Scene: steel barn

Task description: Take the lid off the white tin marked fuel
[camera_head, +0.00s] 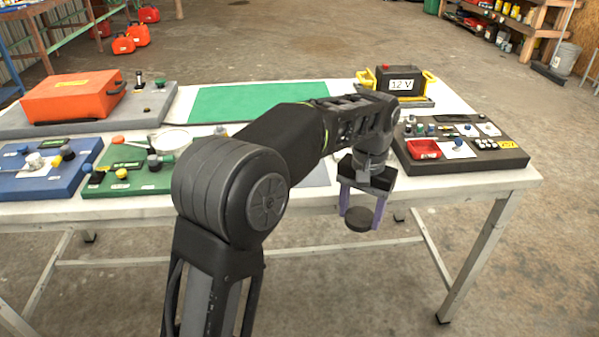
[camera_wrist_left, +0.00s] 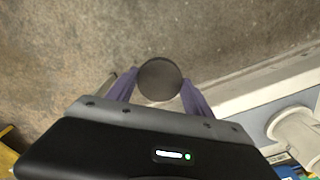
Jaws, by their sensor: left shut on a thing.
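My left gripper (camera_head: 361,213) is shut on a dark round lid (camera_head: 358,224), held in the air just past the table's front edge. In the left wrist view, the lid (camera_wrist_left: 159,79) sits between the two purple fingers. A pale, rounded object (camera_wrist_left: 293,128) stands on a grey surface at the right of the left wrist view, apart from the lid. It may be the white tin, but I see no fuel marking. In the head view, my left arm covers the middle of the table, and no tin shows clearly. My right gripper is not in view.
The white table (camera_head: 468,184) holds a blue board (camera_head: 40,182), a green board (camera_head: 130,183), an orange case (camera_head: 72,97), a green mat (camera_head: 240,101), a 12 V battery (camera_head: 399,85) and a dark board (camera_head: 485,160). Open floor lies below the lid.

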